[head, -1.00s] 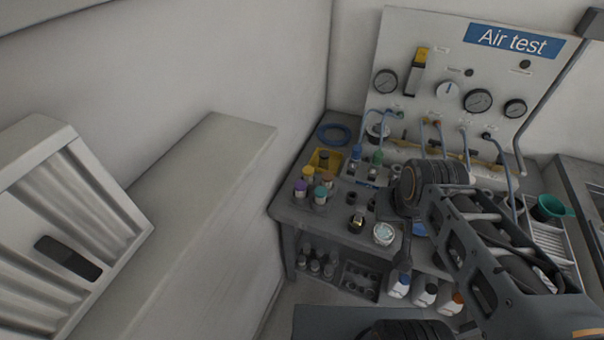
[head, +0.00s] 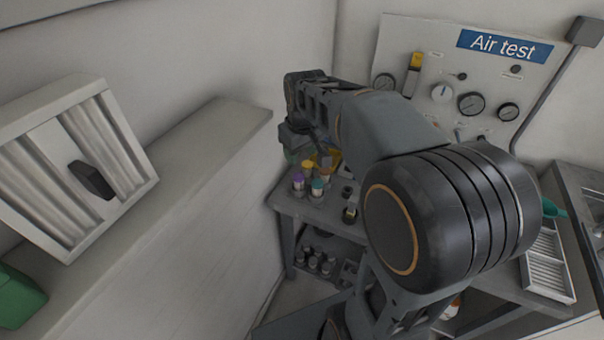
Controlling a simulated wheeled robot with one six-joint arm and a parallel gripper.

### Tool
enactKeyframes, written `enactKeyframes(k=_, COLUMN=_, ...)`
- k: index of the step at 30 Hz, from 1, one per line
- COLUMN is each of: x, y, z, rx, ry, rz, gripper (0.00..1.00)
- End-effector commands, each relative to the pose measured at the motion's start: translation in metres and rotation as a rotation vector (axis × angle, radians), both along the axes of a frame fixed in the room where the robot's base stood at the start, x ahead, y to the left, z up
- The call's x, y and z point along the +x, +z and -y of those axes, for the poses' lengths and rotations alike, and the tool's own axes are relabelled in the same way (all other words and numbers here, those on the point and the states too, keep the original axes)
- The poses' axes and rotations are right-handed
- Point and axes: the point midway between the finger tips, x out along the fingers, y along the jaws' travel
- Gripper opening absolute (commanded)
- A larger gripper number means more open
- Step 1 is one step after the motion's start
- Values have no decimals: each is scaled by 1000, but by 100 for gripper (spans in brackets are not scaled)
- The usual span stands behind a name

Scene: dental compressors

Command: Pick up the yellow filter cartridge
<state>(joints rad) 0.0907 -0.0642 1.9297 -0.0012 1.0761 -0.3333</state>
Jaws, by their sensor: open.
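The yellow filter cartridge (head: 308,167) stands upright at the left end of the bench, its yellow cap showing in the head view. A purple-capped cartridge (head: 298,182) stands just left of it and nearer, and a teal-capped one (head: 317,187) nearer and to the right. My gripper (head: 304,142) is above and behind the yellow cap in the picture, open, with its fingers small and partly hard to make out. I cannot tell its exact height over the cap. The brown-capped cartridge is hidden or too unclear to pick out.
My arm hides much of the bench and the gauge panel (head: 400,35). The wall and ledge (head: 190,150) border the bench on the left. A white slotted tray (head: 548,265) is at right.

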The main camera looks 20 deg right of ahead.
Motion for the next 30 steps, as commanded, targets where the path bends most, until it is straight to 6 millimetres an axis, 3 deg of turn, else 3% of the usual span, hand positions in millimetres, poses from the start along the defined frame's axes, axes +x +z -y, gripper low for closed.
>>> enactKeyframes(k=1, x=25, y=-8, z=9, rx=-6, ry=30, rz=-29, gripper=52)
enactKeyframes(k=6, x=91, y=-31, z=36, rx=-20, ry=157, rz=-105, gripper=52)
enactKeyframes(k=12, x=139, y=-67, z=64, rx=-20, ry=265, rz=-166, gripper=52)
enactKeyframes(k=18, x=159, y=-90, z=80, rx=-16, ry=323, rz=-196, gripper=52)
enactKeyframes(k=30, x=162, y=-157, z=84, rx=-13, ry=337, rz=-204, gripper=52)
